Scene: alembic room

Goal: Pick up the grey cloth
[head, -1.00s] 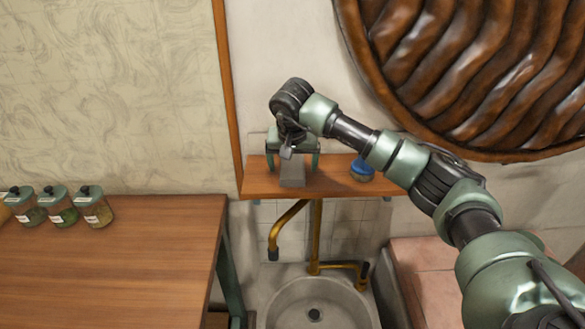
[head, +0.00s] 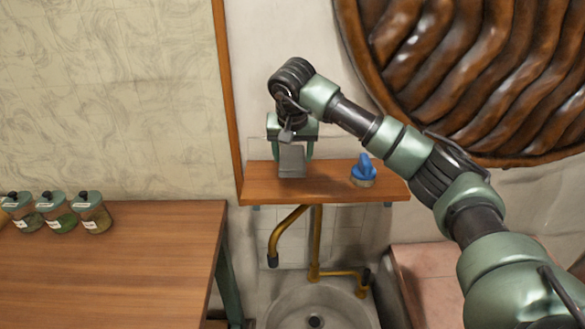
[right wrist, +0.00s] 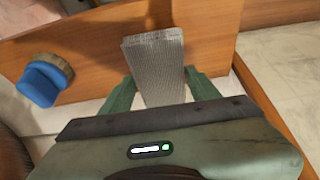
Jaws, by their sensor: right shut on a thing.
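The grey cloth (head: 291,162) is a folded, ribbed block above the left part of the wooden wall shelf. It also shows in the right wrist view (right wrist: 155,62), between the two green fingers. My right gripper (head: 291,150) points down and is shut on the cloth, one finger on each side. The cloth looks raised a little off the shelf; the exact gap is hard to tell. My left gripper is not in view.
A blue-handled brush (head: 363,171) stands on the wooden shelf (head: 325,191), right of the cloth. A brass tap (head: 316,240) and a basin (head: 285,308) are below. Several jars (head: 91,213) stand on the wooden table (head: 120,265) at left.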

